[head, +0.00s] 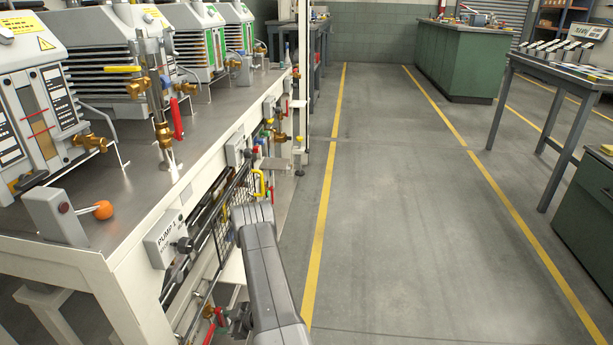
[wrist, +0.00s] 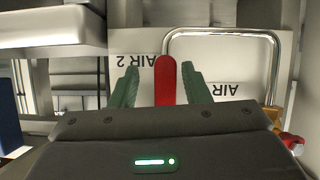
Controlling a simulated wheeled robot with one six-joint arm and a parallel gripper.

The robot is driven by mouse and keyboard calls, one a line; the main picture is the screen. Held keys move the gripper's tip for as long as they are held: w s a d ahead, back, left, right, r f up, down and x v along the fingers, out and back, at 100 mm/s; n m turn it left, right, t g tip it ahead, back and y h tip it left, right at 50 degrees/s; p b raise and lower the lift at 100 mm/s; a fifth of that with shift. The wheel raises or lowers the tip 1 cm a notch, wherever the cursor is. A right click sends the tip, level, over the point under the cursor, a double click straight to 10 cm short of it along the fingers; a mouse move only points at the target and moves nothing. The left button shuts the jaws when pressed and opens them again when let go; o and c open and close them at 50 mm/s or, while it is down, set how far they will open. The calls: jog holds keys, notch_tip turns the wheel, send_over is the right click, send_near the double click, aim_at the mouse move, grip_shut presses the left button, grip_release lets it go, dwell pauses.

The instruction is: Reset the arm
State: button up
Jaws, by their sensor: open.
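My gripper (wrist: 158,88) shows in the wrist view with two green fingers spread apart. A red lever or handle (wrist: 166,78) stands between the fingers, with a gap visible on each side. Behind it is a pale panel (wrist: 135,42) with upside-down lettering that reads AIR 2 and AIR. In the head view, my grey arm reaches along the front of the pump bench (head: 110,255). I cannot make out the fingers there.
A bent metal bar (wrist: 225,33) frames the panel by the red lever. A white ledge (wrist: 50,28) is close at upper left, and a red-and-brass fitting (wrist: 290,140) at lower right. Pumps (head: 110,60) line the bench. The aisle floor (head: 400,220) to the right is clear.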

jog(key=shift+w+d+r+n+t, duration=0.1)
jog(key=shift+w+n+t, duration=0.25)
jog(key=shift+n+t, duration=0.05)
jog(key=shift+d, duration=0.1)
